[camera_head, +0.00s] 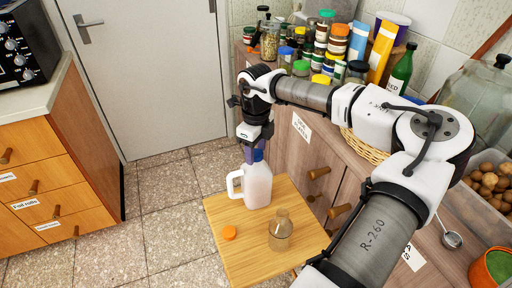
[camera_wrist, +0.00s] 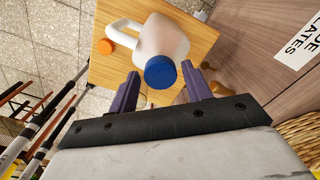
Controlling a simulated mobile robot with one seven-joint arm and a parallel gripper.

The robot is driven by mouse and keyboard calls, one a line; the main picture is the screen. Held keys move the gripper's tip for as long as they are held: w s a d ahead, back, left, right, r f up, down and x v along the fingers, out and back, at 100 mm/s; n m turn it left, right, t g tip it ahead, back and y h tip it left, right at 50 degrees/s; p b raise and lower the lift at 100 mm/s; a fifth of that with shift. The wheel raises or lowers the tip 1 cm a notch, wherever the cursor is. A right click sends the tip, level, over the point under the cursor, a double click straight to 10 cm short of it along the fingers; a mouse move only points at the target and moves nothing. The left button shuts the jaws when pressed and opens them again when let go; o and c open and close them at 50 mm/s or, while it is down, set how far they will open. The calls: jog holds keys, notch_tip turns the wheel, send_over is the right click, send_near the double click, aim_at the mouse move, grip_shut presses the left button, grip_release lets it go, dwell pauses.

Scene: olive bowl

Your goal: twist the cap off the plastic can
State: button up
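The plastic can (camera_head: 257,187) is a pale, translucent jug with a white handle on its left, standing upright on a small wooden table (camera_head: 235,265). Its blue cap (camera_head: 258,155) is on top. The wrist view shows the can (camera_wrist: 162,38) from above, with the round blue cap (camera_wrist: 160,72) facing the camera. My gripper (camera_head: 254,153) points down at the top of the can. In the wrist view my gripper (camera_wrist: 160,70) is open, its two purple fingers on either side of the cap with a visible gap at each side.
An orange cap (camera_head: 229,233) lies on the table left of a small clear brownish bottle (camera_head: 280,232). A wooden cabinet (camera_head: 285,155) with knobs stands close on the right, its counter crowded with jars and bottles. Tiled floor (camera_head: 165,215) is free to the left.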

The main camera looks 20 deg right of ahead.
aim_at(256, 153)
jog(key=c, duration=0.7)
jog(key=n, duration=0.4)
jog(key=shift+n+p, duration=0.4)
jog(key=shift+c, duration=0.2)
jog(key=shift+n, duration=0.6)
jog(key=shift+r+p, duration=1.5)
jog(key=shift+r, duration=1.05)
